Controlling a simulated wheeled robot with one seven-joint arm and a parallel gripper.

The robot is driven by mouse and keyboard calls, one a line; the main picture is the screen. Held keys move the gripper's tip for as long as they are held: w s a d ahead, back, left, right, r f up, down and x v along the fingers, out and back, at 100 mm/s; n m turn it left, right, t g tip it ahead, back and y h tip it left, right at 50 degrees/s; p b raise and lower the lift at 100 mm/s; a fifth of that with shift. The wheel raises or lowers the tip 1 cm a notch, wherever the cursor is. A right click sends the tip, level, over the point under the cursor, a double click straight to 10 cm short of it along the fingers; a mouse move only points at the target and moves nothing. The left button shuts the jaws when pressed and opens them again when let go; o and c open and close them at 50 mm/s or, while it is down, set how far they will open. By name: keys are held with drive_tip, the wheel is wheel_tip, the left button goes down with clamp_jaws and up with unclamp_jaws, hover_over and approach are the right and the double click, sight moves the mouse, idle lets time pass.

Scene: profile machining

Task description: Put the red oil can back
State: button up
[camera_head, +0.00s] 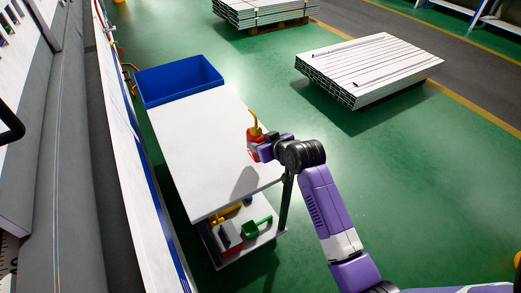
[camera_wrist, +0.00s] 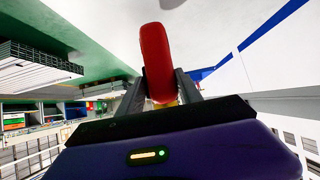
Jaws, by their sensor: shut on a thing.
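The red oil can (camera_head: 254,134) has a yellow spout pointing up and stands upright at the right edge of the white cart top (camera_head: 198,140). My gripper (camera_head: 259,149) reaches it from the right and is shut on it. In the wrist view a red curved part of the can (camera_wrist: 156,62) sits between the two fingers of my gripper (camera_wrist: 161,88). The can's lower part is partly hidden by my gripper in the head view. I cannot tell whether its base touches the cart top.
A blue bin (camera_head: 180,82) is at the cart's far end. The lower shelf (camera_head: 262,236) holds a green scoop-like tool (camera_head: 256,227) and other items. Stacks of metal profiles (camera_head: 368,65) lie on the green floor. The cart top is otherwise clear. A long machine runs along the left.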

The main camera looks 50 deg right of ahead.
drive_tip(key=shift+f, duration=1.55)
drive_tip(key=shift+f, duration=0.25)
drive_tip(key=o, duration=0.9)
